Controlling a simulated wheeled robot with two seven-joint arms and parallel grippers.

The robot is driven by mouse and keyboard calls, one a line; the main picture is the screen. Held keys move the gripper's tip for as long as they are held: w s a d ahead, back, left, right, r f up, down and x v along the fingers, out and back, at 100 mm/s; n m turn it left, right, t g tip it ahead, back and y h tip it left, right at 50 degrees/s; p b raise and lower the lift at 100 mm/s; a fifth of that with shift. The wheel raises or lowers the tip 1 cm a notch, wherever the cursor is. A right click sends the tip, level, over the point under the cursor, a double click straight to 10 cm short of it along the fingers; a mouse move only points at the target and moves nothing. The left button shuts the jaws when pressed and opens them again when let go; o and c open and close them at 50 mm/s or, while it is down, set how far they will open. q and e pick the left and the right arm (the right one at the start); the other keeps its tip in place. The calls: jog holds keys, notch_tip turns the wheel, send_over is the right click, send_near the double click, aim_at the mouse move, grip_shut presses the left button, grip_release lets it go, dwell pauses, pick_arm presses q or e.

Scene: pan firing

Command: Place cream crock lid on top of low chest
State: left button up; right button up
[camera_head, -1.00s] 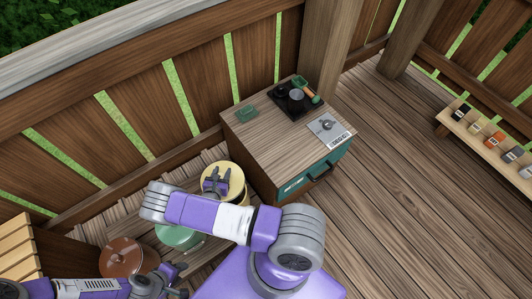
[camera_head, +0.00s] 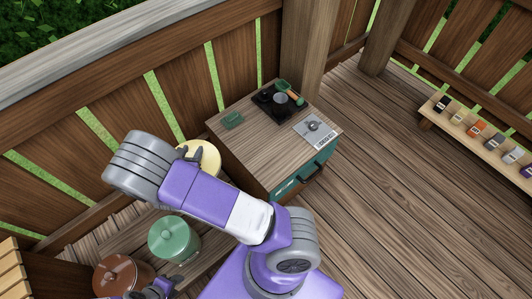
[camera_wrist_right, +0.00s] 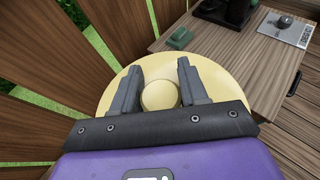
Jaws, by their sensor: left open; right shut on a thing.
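The cream crock lid (camera_wrist_right: 217,84) is a pale yellow disc with a round knob (camera_wrist_right: 159,95) in the middle. My right gripper (camera_wrist_right: 159,85) is shut on this knob, with one finger on either side. In the head view the lid (camera_head: 207,162) is partly hidden by my right arm, left of the low chest. It appears raised; the crock beneath is hidden. The low chest (camera_head: 245,150) has a wooden top and a teal front. The near left part of its top is bare. My left gripper (camera_head: 162,287) is open at the bottom edge, near the brown crock.
On the chest top are a small green box (camera_head: 232,120), a dark tray (camera_head: 270,104) with several items, and a grey plate (camera_head: 314,132). A green crock (camera_head: 174,238) and a brown crock (camera_head: 122,277) stand at lower left. A wooden fence (camera_head: 120,110) runs behind.

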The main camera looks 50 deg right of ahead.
jog(key=s+d+f+m+g+h, duration=0.1)
jog(key=s+d+f+g, duration=0.2)
jog(key=d, duration=0.7)
jog(key=s+d+f+m, duration=0.2)
jog(key=s+d+f, duration=0.2)
jog(key=d, duration=0.7)
jog(key=s+d+f+m+g+h, duration=0.1)
jog(key=s+d+f+g, duration=0.2)
jog(key=d, duration=0.7)
jog(key=shift+t, duration=0.5)
jog(key=shift+s+d+f+b, duration=0.15)
jog(key=shift+f+b, duration=0.4)
jog(key=shift+f, duration=1.15)
jog(key=shift+s+f+b, duration=0.3)
jog(key=shift+f+b, duration=0.2)
jog(key=shift+f, duration=1.2)
jog(key=shift+s+d+f+b, duration=0.15)
jog(key=shift+f+b, duration=0.4)
jog(key=shift+f, duration=1.15)
jog(key=shift+f, duration=0.2)
jog(key=o, duration=1.3)
jog(key=shift+a, duration=0.1)
jog(key=shift+c, duration=0.2)
jog(key=shift+r, duration=0.1)
